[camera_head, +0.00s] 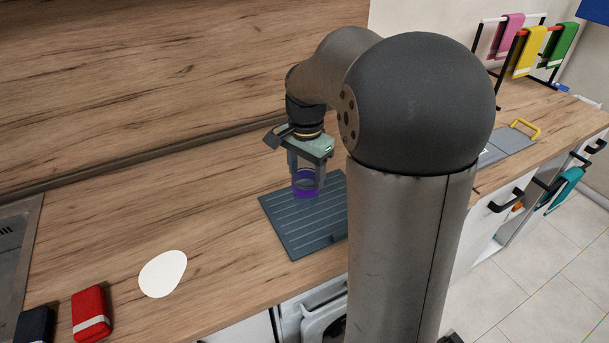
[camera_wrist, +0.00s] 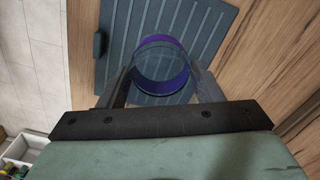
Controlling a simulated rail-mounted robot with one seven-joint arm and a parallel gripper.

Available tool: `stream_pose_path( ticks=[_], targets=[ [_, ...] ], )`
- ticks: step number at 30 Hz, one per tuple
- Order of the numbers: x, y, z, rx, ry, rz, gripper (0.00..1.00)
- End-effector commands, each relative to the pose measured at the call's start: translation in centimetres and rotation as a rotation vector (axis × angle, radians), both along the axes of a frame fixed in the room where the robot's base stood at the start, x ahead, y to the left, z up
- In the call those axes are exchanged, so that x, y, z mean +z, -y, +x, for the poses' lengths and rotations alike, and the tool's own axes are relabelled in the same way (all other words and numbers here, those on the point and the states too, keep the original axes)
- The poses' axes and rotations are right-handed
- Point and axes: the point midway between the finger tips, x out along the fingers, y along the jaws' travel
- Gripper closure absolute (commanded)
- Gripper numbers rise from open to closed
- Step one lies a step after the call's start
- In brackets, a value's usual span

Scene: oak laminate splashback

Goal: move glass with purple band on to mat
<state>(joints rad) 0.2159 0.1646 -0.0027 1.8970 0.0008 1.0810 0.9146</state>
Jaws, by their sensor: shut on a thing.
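The glass with the purple band (camera_head: 306,191) is between the fingers of my gripper (camera_head: 307,172), over the dark ribbed mat (camera_head: 290,230). In the wrist view the glass (camera_wrist: 160,81) is seen from above, and my gripper's fingers (camera_wrist: 161,88) are shut on its two sides. The mat (camera_wrist: 205,28) lies below and beyond the glass in that view. The glass looks upright; I cannot tell whether its base touches the mat. Part of the mat is hidden behind my arm in the head view.
A white rounded flat piece (camera_head: 163,273) lies on the wooden counter to the left, with a red block-like item (camera_head: 91,313) and a dark one (camera_head: 35,325) nearby. A sink edge (camera_head: 18,250) is at the far left. Colored cloths (camera_head: 528,52) hang on racks at the back right.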

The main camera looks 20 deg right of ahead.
Motion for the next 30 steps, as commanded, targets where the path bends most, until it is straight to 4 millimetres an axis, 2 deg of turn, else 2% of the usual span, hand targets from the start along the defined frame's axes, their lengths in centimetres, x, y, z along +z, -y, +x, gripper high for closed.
stream_pose_path(
  ticks=[5, 12, 25, 26, 27, 28, 30],
  targets=[
    [-1.1, 0.7, 0.7, -0.001, 0.000, 0.000, 0.83],
    [-4.2, 0.9, 0.9, 0.001, 0.000, 0.000, 0.83],
    [-5.0, 0.9, 0.9, 0.001, 0.001, 0.000, 0.83],
    [-4.9, 0.9, 0.9, 0.000, 0.001, 0.000, 0.35],
    [-4.9, 0.9, 0.9, 0.000, 0.001, 0.000, 0.24],
    [-4.9, 0.9, 0.9, 0.000, 0.001, 0.000, 0.19],
    [-4.9, 0.9, 0.9, 0.000, 0.001, 0.000, 0.19]
  ],
)
